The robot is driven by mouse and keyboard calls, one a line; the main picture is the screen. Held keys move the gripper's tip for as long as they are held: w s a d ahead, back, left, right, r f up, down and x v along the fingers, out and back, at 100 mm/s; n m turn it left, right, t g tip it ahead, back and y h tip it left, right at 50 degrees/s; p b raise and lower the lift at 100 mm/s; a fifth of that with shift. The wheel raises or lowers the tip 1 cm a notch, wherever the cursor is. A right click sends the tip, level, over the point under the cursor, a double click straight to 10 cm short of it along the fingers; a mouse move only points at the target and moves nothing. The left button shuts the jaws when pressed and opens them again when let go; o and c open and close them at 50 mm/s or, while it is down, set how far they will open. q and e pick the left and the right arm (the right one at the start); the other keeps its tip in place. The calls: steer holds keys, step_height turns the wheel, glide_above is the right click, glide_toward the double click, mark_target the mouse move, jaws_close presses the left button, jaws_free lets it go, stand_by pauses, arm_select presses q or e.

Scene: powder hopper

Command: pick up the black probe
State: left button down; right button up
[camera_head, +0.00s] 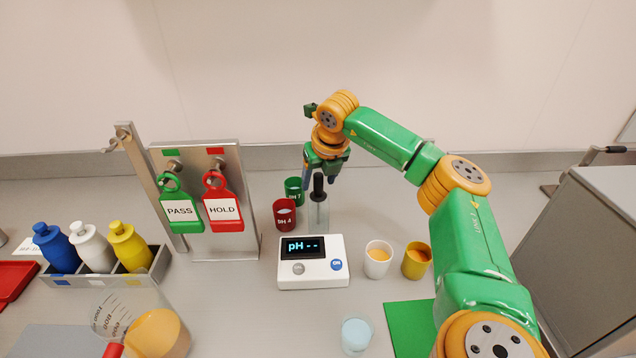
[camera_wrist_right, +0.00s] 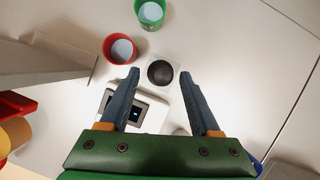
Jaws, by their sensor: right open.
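The black probe (camera_head: 318,184) stands upright in a clear holder (camera_head: 318,214) behind the white pH meter (camera_head: 312,273). In the right wrist view the probe's round black top (camera_wrist_right: 160,73) shows from above, just ahead of and between the finger tips. My right gripper (camera_head: 326,181) is open and points down above the probe; its two blue fingers also show in the right wrist view (camera_wrist_right: 162,82). Nothing is between the fingers that I can see gripped. My left gripper is not in view.
Red pH 4 cup (camera_head: 285,214) and green pH 7 cup (camera_head: 294,190) stand left of the probe. White cup (camera_head: 378,259) and yellow cup (camera_head: 416,261) stand right of the meter. A metal stand with PASS tag (camera_head: 180,210) and HOLD tag (camera_head: 222,209) is at left.

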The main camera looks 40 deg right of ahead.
steer(key=shift+w+d+f, duration=0.2)
steer(key=shift+w+f, duration=0.05)
steer(key=shift+f, duration=0.3)
steer(key=shift+w+d+f, duration=0.2)
steer(key=shift+w+f, duration=0.1)
steer(key=shift+s+a+r, duration=0.15)
steer(key=shift+s+r, duration=0.05)
jaws_close()
steer(key=shift+w, duration=0.1)
